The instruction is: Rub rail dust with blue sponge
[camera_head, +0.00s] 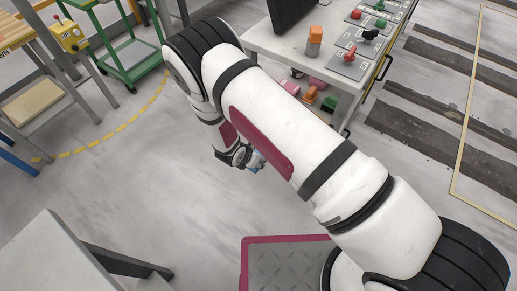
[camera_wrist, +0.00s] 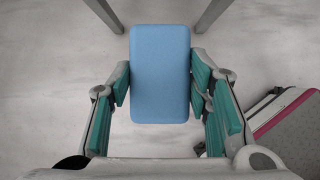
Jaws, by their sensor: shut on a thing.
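The blue sponge (camera_wrist: 160,74) is a flat, rounded block in the middle of the wrist view. My gripper (camera_wrist: 160,86) is shut on it, with teal-padded fingers touching its left and right sides. In the head view my gripper (camera_head: 258,163) is low over the open floor, mostly hidden behind my arm, and only a small bit of blue shows there. No rail dust can be made out in either view.
A white table (camera_head: 290,45) with control boxes and switches stands at the top right, with coloured blocks (camera_head: 312,95) beneath. A green cart (camera_head: 128,55) is at the upper left. A grey slab (camera_head: 60,255) is at the lower left. The floor between is clear.

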